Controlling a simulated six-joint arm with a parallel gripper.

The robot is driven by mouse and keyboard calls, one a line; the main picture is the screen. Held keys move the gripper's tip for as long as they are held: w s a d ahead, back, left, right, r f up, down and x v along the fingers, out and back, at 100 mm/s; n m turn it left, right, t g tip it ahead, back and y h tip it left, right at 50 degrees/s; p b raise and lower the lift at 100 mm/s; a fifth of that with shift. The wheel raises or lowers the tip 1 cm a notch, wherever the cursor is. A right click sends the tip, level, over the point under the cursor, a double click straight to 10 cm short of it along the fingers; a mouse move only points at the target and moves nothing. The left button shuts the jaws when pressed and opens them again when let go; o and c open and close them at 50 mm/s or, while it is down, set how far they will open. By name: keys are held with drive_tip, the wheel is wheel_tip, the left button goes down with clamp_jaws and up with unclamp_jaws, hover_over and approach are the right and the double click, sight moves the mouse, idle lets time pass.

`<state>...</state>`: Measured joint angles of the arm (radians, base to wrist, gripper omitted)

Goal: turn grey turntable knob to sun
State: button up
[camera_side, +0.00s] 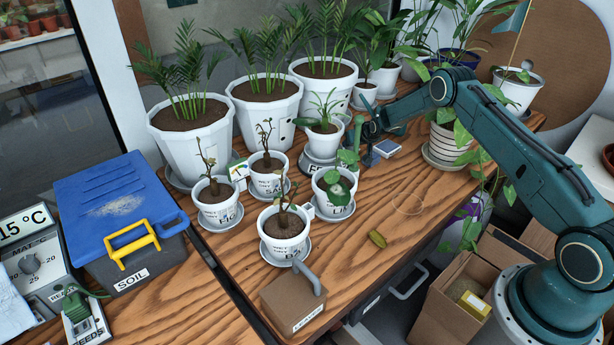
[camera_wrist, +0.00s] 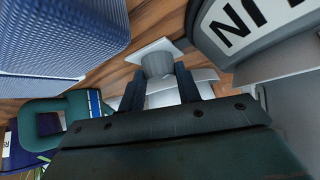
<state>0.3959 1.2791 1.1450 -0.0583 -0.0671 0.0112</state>
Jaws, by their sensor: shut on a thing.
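The grey knob (camera_wrist: 157,65) stands between the two dark fingers of my gripper (camera_wrist: 160,82) in the wrist view. The fingers are shut on its sides. A small white plate (camera_wrist: 152,47) shows behind the knob. A grey curved piece with large dark letters (camera_wrist: 240,22) fills the upper right of the wrist view. In the side view my gripper (camera_side: 371,130) is low behind the front pots, right of a small potted plant (camera_side: 323,142) on a grey labelled base (camera_side: 316,166). The knob and the fingertips are hidden there. I cannot make out a sun mark.
Several white pots stand close by, including one with a broad-leaved plant (camera_side: 335,193) in front. A small light-topped block (camera_side: 386,148) lies beside my gripper. A pot with a trailing plant (camera_side: 446,146) is to the right.

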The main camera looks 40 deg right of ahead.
drive_tip(key=shift+m+h, duration=0.3)
drive_tip(key=shift+m, duration=0.2)
drive_tip(key=o, duration=1)
drive_tip(key=shift+c, duration=0.2)
drive_tip(key=shift+r, duration=0.1)
drive_tip(key=v, duration=1.3)
drive_tip(key=shift+a+r, duration=0.15)
drive_tip(key=shift+r, duration=0.15)
drive_tip(key=shift+s, duration=0.15)
